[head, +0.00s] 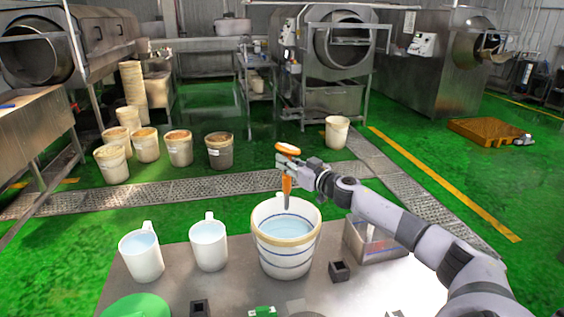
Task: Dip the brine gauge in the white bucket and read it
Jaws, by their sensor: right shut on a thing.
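The white bucket (284,257) stands on the grey table, with thin blue bands, a yellowish rim and clear liquid inside. The brine gauge (286,184) is orange with a dark, thin tip pointing down. My right gripper (287,166) is shut on the gauge and holds it roughly upright over the bucket. The tip shows against the bucket's far inner wall, just above the liquid in the picture; I cannot tell if it touches. The gauge's readout cannot be read from here. My left gripper is not in view.
Two white jugs of liquid, a left one (142,257) and a right one (209,243), stand left of the bucket. A small dark block (339,271) and a metal tray (360,243) are to its right. A green round thing (137,307) lies at the front left.

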